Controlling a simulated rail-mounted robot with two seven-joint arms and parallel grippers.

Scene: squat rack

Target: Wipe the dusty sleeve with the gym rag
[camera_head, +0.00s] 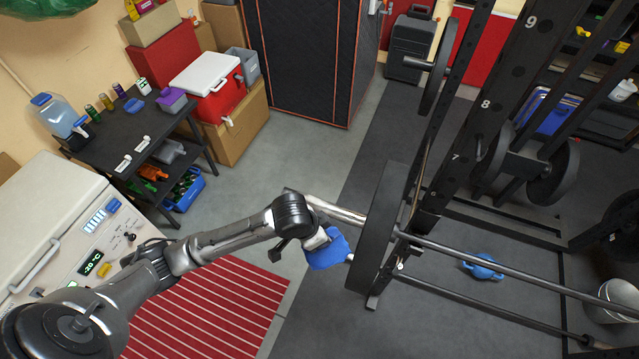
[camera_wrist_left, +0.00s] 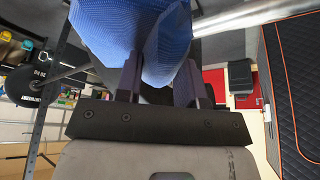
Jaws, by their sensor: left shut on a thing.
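The blue gym rag (camera_head: 328,250) hangs bunched from my left gripper (camera_head: 318,238), which is shut on it. In the left wrist view, the rag (camera_wrist_left: 155,35) bulges up between and beyond the two fingers (camera_wrist_left: 158,78). The silver barbell sleeve (camera_head: 335,209) sticks out leftward from the large black plate (camera_head: 375,230), just above the rag in the head view. The sleeve (camera_wrist_left: 228,20) also shows beside the rag in the left wrist view. I cannot tell whether rag and sleeve touch. Dust on the sleeve is not clearly visible. My right gripper is not in view.
The black squat rack (camera_head: 460,150) stands to the right with the bar across it. A blue kettlebell-like object (camera_head: 482,267) lies on the floor within. A white freezer (camera_head: 60,215) and dark table (camera_head: 130,130) stand left. The grey floor (camera_head: 300,150) behind the sleeve is clear.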

